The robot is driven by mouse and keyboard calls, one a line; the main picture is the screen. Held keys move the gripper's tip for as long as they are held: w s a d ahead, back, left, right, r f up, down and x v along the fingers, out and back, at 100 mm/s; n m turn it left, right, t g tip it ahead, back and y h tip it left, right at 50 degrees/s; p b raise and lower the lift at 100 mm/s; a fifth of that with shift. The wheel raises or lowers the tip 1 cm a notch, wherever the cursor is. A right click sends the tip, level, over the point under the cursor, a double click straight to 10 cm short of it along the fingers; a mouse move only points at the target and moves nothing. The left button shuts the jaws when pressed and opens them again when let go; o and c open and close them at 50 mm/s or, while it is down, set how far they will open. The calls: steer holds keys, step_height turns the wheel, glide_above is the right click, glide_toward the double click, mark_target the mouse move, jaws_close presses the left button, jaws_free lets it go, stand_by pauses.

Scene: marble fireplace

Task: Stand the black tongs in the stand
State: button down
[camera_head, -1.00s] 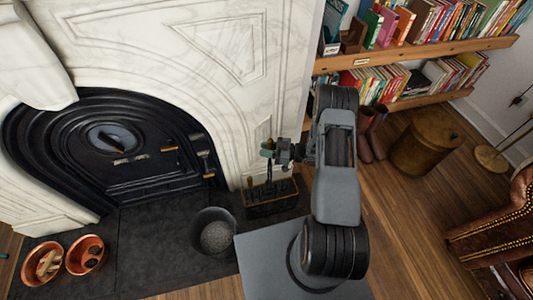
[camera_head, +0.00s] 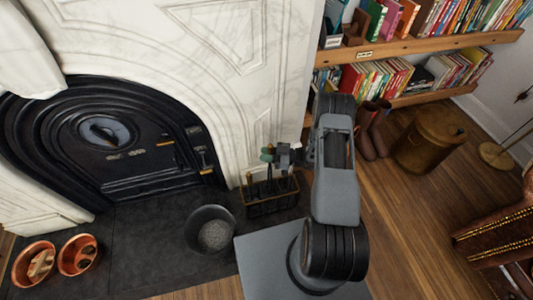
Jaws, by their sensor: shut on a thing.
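My gripper (camera_head: 277,156) reaches left from my arm and is above the stand, close to the white marble surround. It is shut on the black tongs (camera_head: 269,174), which hang roughly upright below it. A greenish piece shows at the top, by the fingertips. The stand (camera_head: 262,209) is a dark, open basket-like holder on the hearth, with other upright tools in it. The lower end of the tongs overlaps the stand in the picture, and I cannot tell whether it is inside or just behind the rim.
A dark bucket (camera_head: 193,232) stands left of the stand. Two copper bowls (camera_head: 78,270) sit farther left on the dark hearth. The marble surround (camera_head: 235,100) rises close behind the stand. Boots (camera_head: 372,145) and a brown bin (camera_head: 428,143) are to the right.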

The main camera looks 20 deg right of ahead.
step_height(320, 180, down, 16)
steer(key=b, duration=1.2)
stand_by(0.5)
stand_by(0.4)
steer(key=c, duration=0.8)
jaws_free()
steer(key=shift+c, duration=0.2)
steer(key=shift+d, duration=0.1)
steer(key=p+v, duration=0.2)
steer(key=v, duration=1.1)
steer(key=shift+d, duration=0.3)
steer(key=shift+s+r, duration=0.1)
